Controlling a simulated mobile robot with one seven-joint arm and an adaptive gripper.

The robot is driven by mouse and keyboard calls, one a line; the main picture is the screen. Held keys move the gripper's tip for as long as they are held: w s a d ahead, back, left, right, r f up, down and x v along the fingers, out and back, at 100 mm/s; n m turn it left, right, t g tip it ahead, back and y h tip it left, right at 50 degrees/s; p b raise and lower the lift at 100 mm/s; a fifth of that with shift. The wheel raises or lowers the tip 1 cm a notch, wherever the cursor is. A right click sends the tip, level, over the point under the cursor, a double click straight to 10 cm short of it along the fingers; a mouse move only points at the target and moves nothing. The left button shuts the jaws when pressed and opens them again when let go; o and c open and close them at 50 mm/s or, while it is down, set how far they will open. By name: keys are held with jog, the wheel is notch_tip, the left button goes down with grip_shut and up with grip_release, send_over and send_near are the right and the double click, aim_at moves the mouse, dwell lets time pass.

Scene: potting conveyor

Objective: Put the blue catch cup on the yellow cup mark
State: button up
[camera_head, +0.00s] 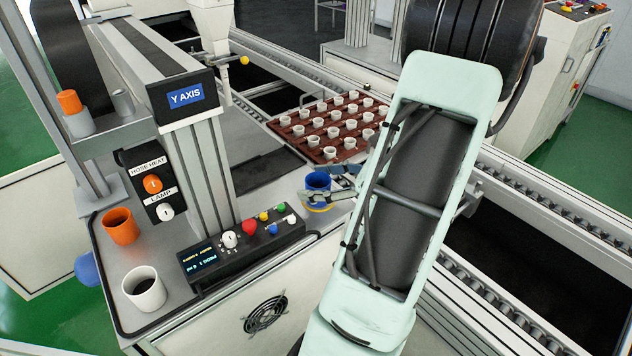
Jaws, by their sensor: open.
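The blue catch cup (317,180) is upright near the right front corner of the machine deck, with its open top showing. A yellow mark (320,209) shows as a curved edge just below the cup. The cup appears to be on or right above it, but a finger hides where they meet. My gripper (322,184) comes in from the right, with one finger in front of the cup and the other behind it. The jaws are open around the cup, and I cannot tell whether either finger touches it.
A brown tray (274,124) of small white pots lies behind the cup. A control box (243,247) with knobs stands to the left, near the Y AXIS column (186,97). An orange cup (120,227) and a white cup (145,289) stand further left. A roller conveyor (560,213) runs at right.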

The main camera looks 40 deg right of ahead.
jog(key=v, duration=1.1)
jog(key=shift+s+p, duration=0.2)
jog(key=shift+p, duration=0.25)
